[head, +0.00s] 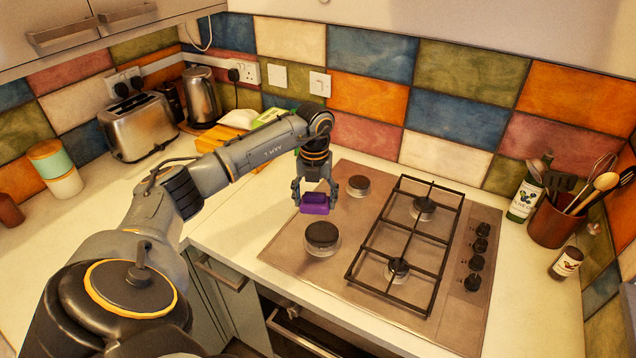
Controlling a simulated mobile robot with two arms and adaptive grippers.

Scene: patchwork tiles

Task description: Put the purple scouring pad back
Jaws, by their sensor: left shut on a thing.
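The purple scouring pad (314,204) is a small purple block in the head view, near the left edge of the hob. My left gripper (315,193) points down and is shut on the pad. The pad is at or just above the hob's back left edge; I cannot tell whether it touches the surface. My right gripper is not in view.
The steel hob (350,256) has burners and a black grate (407,247). A toaster (138,126), a kettle (201,97) and several boxes stand at the back left. A bottle (525,197), a utensil pot (556,221) and a small jar (566,263) stand at the right.

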